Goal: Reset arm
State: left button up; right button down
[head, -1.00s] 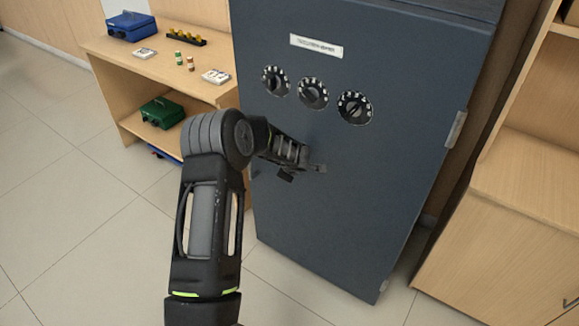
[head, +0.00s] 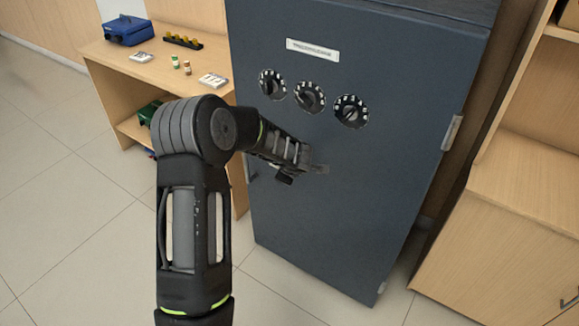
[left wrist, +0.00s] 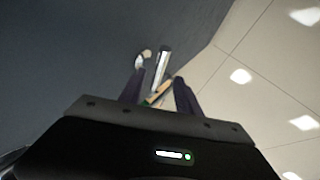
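My left arm reaches in from the bottom of the head view, bent at a raised joint. My left gripper (head: 308,172) is in front of the grey safe's door (head: 350,210), below the dials. In the left wrist view its two dark fingers (left wrist: 160,92) stand apart. A pale bar and a tan piece show between or beyond them, too blurred to name. I see nothing held. I cannot tell whether the gripper touches the door. My right gripper is not in view.
The safe carries three dials (head: 309,97) and a label (head: 312,50). A wooden desk (head: 112,77) at left holds a blue case (head: 128,30), bottles and note bundles; a green case (head: 150,110) sits below. A wooden cabinet (head: 500,250) stands at right. Floor is clear at left.

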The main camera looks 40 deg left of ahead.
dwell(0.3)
pick_arm(q)
jog(key=s+d+f+m+h, duration=0.2)
jog(key=s+d+f+m, duration=0.3)
jog(key=d, duration=0.4)
jog(key=s+d+f+m+h, duration=0.3)
jog(key=s+d+f+m, duration=0.15)
jog(key=d+f, duration=0.4)
jog(key=s+d+f+m+g+h, duration=0.2)
jog(key=s+d+f+m, duration=0.1)
jog(key=s+d, duration=0.6)
jog(key=s+d+f+m+g+h, duration=0.2)
jog(key=s+d+m, duration=0.3)
jog(key=s+d, duration=0.5)
jog(key=s+f+g, duration=0.1)
jog(key=s, duration=0.3)
jog(key=shift+s+d+f+g+h, duration=0.2)
jog(key=shift+d+f+g+h, duration=0.1)
jog(key=shift+m, duration=0.25)
